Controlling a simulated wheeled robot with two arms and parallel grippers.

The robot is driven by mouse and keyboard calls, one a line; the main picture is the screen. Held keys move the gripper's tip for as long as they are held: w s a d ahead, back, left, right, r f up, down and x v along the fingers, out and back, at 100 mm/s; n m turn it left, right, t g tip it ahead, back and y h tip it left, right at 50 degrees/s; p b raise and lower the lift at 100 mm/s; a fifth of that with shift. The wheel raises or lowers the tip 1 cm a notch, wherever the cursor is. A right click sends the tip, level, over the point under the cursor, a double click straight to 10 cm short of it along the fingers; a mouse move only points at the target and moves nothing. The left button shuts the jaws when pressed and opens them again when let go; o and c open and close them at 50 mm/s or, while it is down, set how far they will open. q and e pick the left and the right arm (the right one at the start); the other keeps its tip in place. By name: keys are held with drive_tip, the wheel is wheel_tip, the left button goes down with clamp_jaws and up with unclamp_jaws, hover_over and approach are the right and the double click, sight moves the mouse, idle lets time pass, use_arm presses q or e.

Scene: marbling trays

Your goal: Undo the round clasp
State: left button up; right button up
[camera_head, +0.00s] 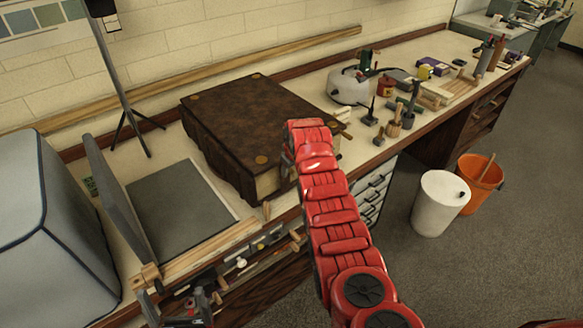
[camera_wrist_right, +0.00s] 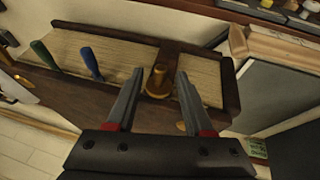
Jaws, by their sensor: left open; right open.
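A large, thick brown leather book (camera_head: 245,115) lies shut on the bench, with round brass pieces on its cover. In the right wrist view, its pale page edges (camera_wrist_right: 205,82) are crossed by a dark strap. A round brass clasp (camera_wrist_right: 157,82) stands on that side. My right gripper (camera_wrist_right: 159,76) is open, with one finger on each side of the clasp; I cannot tell whether they touch it. In the head view my red right arm hides this gripper and the clasp. My left gripper (camera_head: 200,308) is open at the bottom left, low at the bench front, apart from the book.
A grey board (camera_head: 180,205) with a raised grey panel (camera_head: 118,195) lies left of the book. A kettle (camera_head: 348,87) and several tools stand to its right. A white bin (camera_head: 438,203) stands on the floor.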

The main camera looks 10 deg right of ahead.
clamp_jaws()
idle(1.3)
